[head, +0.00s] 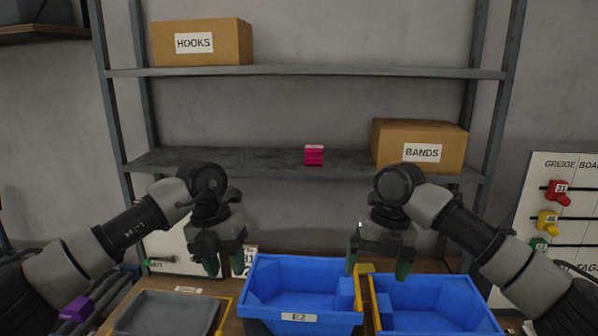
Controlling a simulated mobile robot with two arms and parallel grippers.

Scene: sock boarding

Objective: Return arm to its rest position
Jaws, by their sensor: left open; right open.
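My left gripper (224,264) hangs fingers-down above the table, just left of the E2 bin. It is open and empty. My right gripper (378,262) hangs fingers-down over the right side of the E2 bin and the left edge of the second blue bin. It is open and empty. Both arms reach in from the sides with their wrists bent downward at about the same height. Whether the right fingertips touch a bin cannot be told.
Blue bins, one labelled E2 (299,317) and one beside it (440,322), stand on the table. A grey tray (168,316) is at left. Behind, shelves (230,160) hold a HOOKS box (202,43), a BANDS box (421,146) and a pink item (314,156).

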